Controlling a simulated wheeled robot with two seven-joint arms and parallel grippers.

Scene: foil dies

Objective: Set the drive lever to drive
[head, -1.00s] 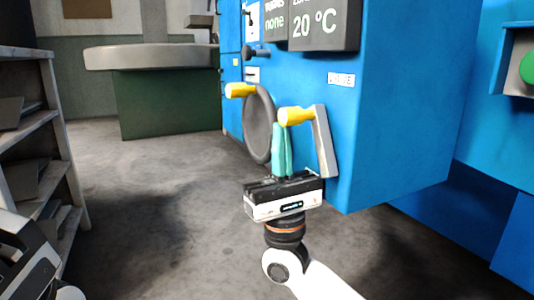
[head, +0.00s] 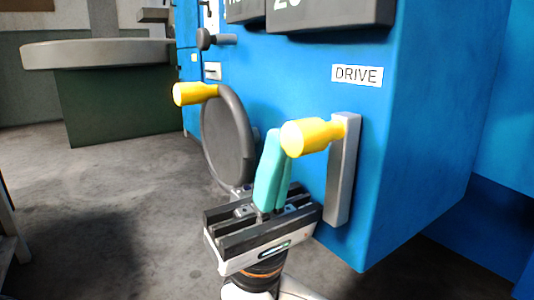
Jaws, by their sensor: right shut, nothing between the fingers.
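The drive lever (head: 343,180) is a grey bar on the blue machine's front, under a white label reading DRIVE (head: 357,76). The bar stands upright, with a yellow knob (head: 312,136) at its top pointing out to the left. My right gripper (head: 271,150) has teal fingers pointing up, shut with nothing between them. The fingertips are just left of the knob and overlap its edge in the picture; I cannot tell whether they touch. My left gripper is out of view.
A dark handwheel (head: 229,140) with a yellow handle (head: 194,93) stands left of the lever. A small black knob (head: 204,39) is above it. A grey round table (head: 100,54) on a green base stands at the back left.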

